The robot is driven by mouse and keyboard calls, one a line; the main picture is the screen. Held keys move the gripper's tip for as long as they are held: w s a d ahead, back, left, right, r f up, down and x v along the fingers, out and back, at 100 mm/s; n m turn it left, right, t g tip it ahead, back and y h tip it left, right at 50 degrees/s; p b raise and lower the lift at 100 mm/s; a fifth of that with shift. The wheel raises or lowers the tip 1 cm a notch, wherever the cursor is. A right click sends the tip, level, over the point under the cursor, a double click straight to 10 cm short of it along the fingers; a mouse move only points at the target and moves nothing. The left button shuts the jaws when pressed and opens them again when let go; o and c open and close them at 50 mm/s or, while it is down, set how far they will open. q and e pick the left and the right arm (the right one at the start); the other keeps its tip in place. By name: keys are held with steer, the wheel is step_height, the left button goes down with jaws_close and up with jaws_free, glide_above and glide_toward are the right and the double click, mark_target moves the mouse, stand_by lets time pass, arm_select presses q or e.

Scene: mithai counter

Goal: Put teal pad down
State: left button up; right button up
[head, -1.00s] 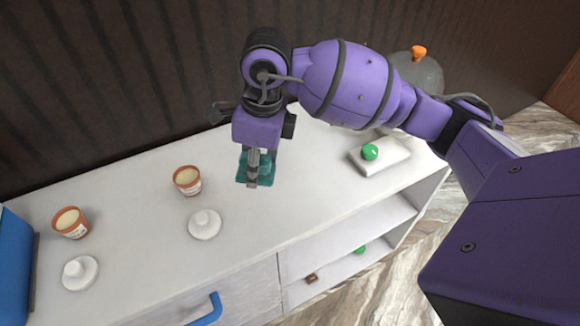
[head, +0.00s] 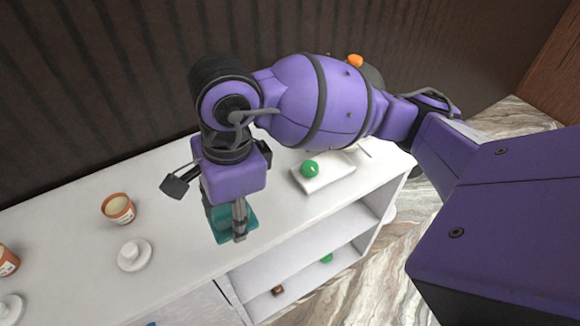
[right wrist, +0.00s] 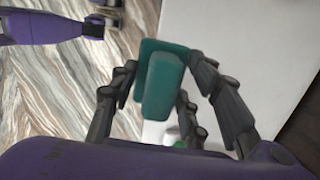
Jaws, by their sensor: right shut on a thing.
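The teal pad (head: 217,224) is held in my right gripper (head: 240,222), whose fingers point down near the front edge of the white counter (head: 180,250). I cannot tell whether the pad touches the counter top. In the right wrist view the pad (right wrist: 163,85) sits between the fingers, with the white top to its right and marbled floor to its left. Part of my left arm (right wrist: 40,25) shows at the top left there; the state of its gripper is unclear.
A white slab (head: 335,177) with a green ball (head: 309,169) lies right of the gripper. A terracotta cup (head: 118,209) and a white knobbed lid (head: 134,254) stand to the left. The shelf below holds a brown block (head: 277,290) and a green item (head: 326,258).

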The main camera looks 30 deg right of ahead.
steer(key=shift+s+d+r+n, duration=0.1)
steer(key=shift+s+d+n, duration=0.1)
steer(key=shift+n, duration=0.1)
steer(key=shift+w, duration=0.3)
steer(key=w+d+f, duration=0.4)
steer(key=w, duration=0.2)
glide_above(255, 202)
steer(key=f, duration=0.5)
steer(key=shift+s+p, duration=0.3)
steer(key=shift+w+d+f, duration=0.1)
steer(key=shift+w+f, duration=0.1)
steer(key=shift+f, duration=0.85)
steer(key=shift+w+d+f, duration=0.1)
steer(key=shift+w+f, duration=0.05)
steer(key=shift+f, duration=0.85)
steer(key=shift+f, duration=0.25)
steer(key=o, duration=1.2)
